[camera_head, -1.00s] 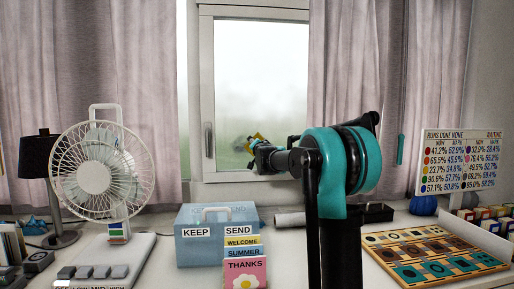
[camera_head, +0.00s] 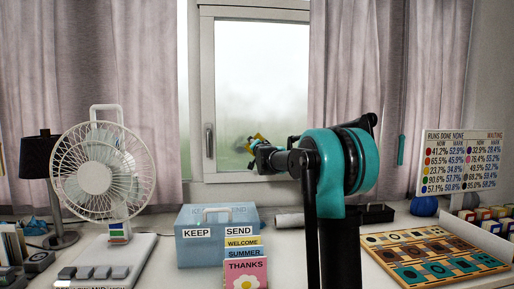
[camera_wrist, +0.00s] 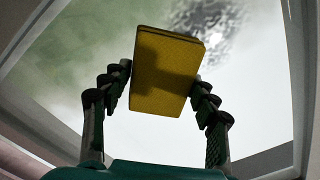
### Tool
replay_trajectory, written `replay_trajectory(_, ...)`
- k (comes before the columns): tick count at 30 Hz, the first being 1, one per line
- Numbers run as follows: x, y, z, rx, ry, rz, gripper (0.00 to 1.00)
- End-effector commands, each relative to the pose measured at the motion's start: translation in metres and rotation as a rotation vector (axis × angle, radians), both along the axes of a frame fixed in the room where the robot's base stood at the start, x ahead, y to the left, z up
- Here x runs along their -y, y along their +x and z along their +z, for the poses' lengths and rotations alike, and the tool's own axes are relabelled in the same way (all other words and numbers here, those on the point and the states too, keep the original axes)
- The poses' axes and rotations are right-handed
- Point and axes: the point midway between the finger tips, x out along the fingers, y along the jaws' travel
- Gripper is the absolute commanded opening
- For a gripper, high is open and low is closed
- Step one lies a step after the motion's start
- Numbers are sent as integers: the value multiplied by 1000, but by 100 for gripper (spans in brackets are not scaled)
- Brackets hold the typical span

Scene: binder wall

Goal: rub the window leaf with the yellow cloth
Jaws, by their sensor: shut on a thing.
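The window leaf (camera_head: 262,80) is a white-framed pane with a handle at its left side. Its glass looks misty, with a blurred green patch low down. My gripper (camera_head: 257,142) is in front of the lower part of the glass. In the wrist view my gripper (camera_wrist: 160,85) is shut on the yellow cloth (camera_wrist: 168,70), a folded block held between the two fingers. The cloth is up at the glass; I cannot tell whether it touches. A grey, rippled patch (camera_wrist: 215,30) shows on the glass beside the cloth's upper right.
Curtains (camera_head: 345,70) hang on both sides of the window. A white fan (camera_head: 100,170) stands at the left. A blue KEEP/SEND box (camera_head: 195,250) with cards stands below the window. A patterned board (camera_head: 430,255) and a readings panel (camera_head: 462,160) are at the right.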

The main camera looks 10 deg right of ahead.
Motion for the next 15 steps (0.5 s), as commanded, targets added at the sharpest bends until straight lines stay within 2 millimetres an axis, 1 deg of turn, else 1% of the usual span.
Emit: replay_trajectory(15, 0, 10, 0, 0, 0, 0, 36)
